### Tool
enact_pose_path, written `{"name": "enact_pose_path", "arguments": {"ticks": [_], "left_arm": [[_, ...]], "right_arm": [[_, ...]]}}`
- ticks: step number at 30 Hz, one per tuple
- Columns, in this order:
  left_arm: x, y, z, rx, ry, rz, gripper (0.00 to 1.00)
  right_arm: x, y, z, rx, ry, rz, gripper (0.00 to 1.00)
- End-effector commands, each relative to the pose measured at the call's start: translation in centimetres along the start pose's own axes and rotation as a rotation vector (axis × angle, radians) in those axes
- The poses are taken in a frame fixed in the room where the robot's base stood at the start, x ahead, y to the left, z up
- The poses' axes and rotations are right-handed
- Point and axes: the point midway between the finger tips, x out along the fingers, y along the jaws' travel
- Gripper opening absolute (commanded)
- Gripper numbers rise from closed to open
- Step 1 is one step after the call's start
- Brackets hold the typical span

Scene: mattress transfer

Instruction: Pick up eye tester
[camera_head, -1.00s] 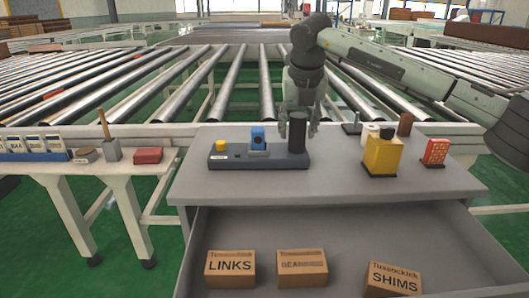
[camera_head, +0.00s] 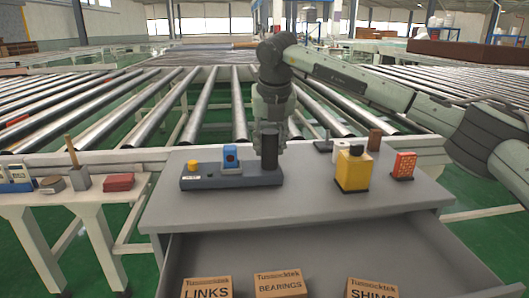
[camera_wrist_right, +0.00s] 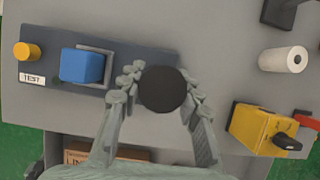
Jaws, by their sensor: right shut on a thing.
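The tester is a long dark grey base (camera_head: 205,182) on the grey cabinet top. It carries a yellow knob (camera_head: 193,166), a blue block (camera_head: 230,157) in a grey bracket and a black upright cylinder (camera_head: 269,152) at its right end. A "TEST" label (camera_wrist_right: 33,79) shows in the right wrist view. My right gripper (camera_wrist_right: 161,98) is shut on the black cylinder, with a finger on each side of it. The base appears to rest on the cabinet top. My left gripper is not in view.
A yellow box-shaped device (camera_head: 353,170), a red block (camera_head: 403,166) and a white roll (camera_head: 341,149) stand right of the tester. Below is an open drawer (camera_head: 330,255) with labelled cartons (camera_head: 281,283). A side table (camera_head: 60,200) stands left, with roller conveyors (camera_head: 160,110) behind.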

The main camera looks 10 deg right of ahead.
Motion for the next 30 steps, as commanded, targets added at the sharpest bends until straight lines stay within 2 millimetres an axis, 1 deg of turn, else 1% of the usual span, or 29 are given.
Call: {"name": "enact_pose_path", "arguments": {"ticks": [1, 5, 8, 13, 18, 21, 24, 30], "left_arm": [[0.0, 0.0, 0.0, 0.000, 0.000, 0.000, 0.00], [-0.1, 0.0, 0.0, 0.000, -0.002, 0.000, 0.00], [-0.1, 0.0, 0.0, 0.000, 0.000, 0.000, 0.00], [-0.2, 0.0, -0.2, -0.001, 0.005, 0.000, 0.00], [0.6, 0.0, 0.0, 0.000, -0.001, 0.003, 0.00], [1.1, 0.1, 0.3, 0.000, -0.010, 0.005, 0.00], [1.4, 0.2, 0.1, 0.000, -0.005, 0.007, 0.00], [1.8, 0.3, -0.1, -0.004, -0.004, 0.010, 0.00]], "right_arm": [[-0.9, 0.1, 0.5, 0.002, -0.007, 0.003, 0.00], [-3.1, 0.1, 1.4, 0.001, -0.008, 0.004, 0.00], [-5.3, 0.1, 2.3, 0.002, -0.008, 0.004, 0.00], [-9.6, 0.1, 4.0, 0.003, -0.007, 0.003, 0.00], [-13.0, 0.1, 5.4, 0.001, -0.005, 0.003, 0.00], [-14.4, 0.1, 6.0, 0.002, -0.004, 0.002, 0.00], [-15.3, 0.0, 6.3, 0.000, -0.004, 0.001, 0.00], [-15.8, 0.1, 6.5, 0.000, -0.002, 0.002, 0.00]]}}
